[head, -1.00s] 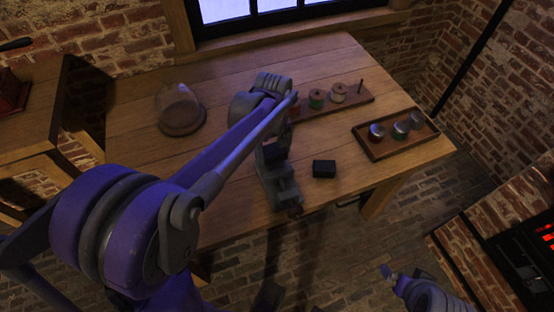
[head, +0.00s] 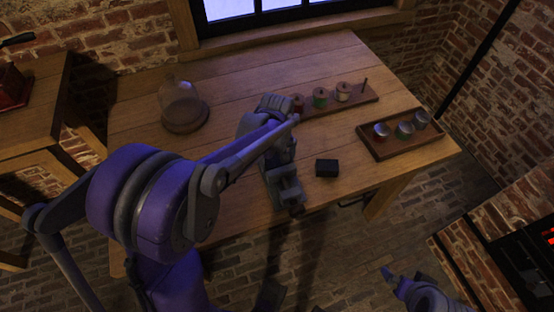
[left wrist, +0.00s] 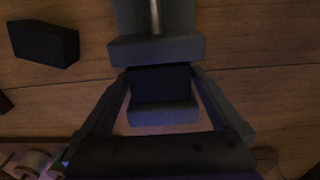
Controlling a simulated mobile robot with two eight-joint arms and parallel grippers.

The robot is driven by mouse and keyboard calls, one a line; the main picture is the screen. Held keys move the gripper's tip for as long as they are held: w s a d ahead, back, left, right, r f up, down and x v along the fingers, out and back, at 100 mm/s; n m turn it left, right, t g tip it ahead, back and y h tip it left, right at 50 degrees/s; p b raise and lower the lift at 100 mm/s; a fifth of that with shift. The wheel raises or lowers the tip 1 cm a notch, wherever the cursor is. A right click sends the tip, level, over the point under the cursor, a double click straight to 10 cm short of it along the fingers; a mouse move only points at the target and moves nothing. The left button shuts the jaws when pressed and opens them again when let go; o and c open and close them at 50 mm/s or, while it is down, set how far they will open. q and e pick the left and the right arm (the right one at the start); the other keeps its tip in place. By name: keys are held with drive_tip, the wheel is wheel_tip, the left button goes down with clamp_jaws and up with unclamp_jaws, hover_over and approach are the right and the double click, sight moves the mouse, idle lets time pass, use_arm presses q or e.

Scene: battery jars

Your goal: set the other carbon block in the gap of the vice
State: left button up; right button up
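One black carbon block (head: 327,168) lies on the table right of the grey vice (head: 287,190). It also shows at the upper left of the left wrist view (left wrist: 45,44). The other carbon block (left wrist: 160,85) is between my left gripper's fingers, lined up with the gap between the vice jaws (left wrist: 157,49). How deep it sits in the gap I cannot tell. My left gripper (left wrist: 160,76) points down over the vice, with a finger close against each end of this block; it appears shut on it. My right gripper (head: 388,274) is low, off the table's front edge; its fingers are unclear.
A glass dome on a round base (head: 184,116) stands at the left. A wooden board with spools (head: 358,102) lies behind the vice. A tray (head: 374,150) with several metal-topped jars is at the right. The front left of the table is clear.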

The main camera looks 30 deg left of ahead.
sight(277, 160)
use_arm(q)
drive_tip(key=shift+r, duration=0.5)
wheel_tip(277, 160, up, 11)
drive_tip(key=p, duration=0.2)
drive_tip(key=s+d+f+m+t, duration=0.2)
drive_tip(key=s+m, duration=0.3)
drive_tip(key=s, duration=0.3)
drive_tip(key=s+d+f+m+t, duration=0.3)
drive_tip(key=s+d+m, duration=0.1)
drive_tip(key=s, duration=0.4)
drive_tip(key=shift+s+d+m, duration=0.35)
drive_tip(key=shift+d+m, duration=0.05)
drive_tip(key=shift+m, duration=0.1)
